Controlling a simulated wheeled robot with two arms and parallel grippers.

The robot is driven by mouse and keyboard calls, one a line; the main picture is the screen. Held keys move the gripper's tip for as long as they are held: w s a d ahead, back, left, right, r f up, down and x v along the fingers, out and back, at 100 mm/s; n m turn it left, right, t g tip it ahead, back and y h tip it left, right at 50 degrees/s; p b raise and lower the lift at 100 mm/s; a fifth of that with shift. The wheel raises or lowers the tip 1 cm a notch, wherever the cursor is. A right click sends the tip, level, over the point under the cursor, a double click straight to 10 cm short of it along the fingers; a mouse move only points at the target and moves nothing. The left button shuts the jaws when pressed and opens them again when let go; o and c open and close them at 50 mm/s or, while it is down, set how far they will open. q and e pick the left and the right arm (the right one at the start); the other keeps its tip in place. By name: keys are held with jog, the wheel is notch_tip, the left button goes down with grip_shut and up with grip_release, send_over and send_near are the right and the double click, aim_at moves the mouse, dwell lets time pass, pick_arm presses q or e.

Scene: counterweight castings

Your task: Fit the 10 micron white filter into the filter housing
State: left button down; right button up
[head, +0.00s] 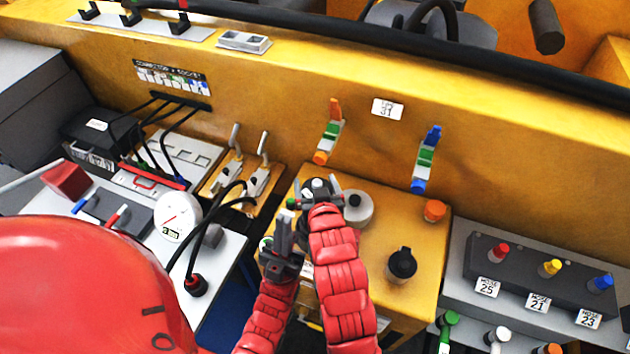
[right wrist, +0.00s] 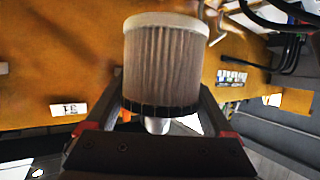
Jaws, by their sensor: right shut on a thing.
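In the right wrist view a pleated filter (right wrist: 165,65) with a pale brownish-white body, a white end rim and a black rim fills the middle. My right gripper (right wrist: 160,118) has its two fingers around the filter's narrow white stub and is shut on it. In the head view my right gripper (head: 320,188) is above the yellow cabinet top, left of a white round piece (head: 358,210) with a dark centre. I cannot tell whether that piece is the housing. My left gripper (head: 283,228) is lower and left, at the cabinet's left edge; its opening is unclear.
A black capped canister (head: 402,264) and an orange knob (head: 435,210) stand on the cabinet top (head: 375,285). A gauge (head: 178,215) and black cables lie left. Coloured handles (head: 328,135) stick out from the yellow wall behind. A hose block (head: 540,275) is at right.

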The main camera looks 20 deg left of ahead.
jog(key=shift+f+b, duration=0.25)
jog(key=shift+b, duration=0.05)
notch_tip(320, 180, down, 2)
jog(key=shift+s+f+b, duration=0.1)
jog(key=shift+b, duration=0.6)
jog(key=shift+f+b, duration=0.95)
jog(key=shift+f, duration=0.6)
jog(key=shift+b, duration=0.6)
jog(key=shift+f+b, duration=1.7)
jog(key=shift+f, duration=1.25)
jog(key=o, duration=1.2)
jog(key=shift+o, duration=0.2)
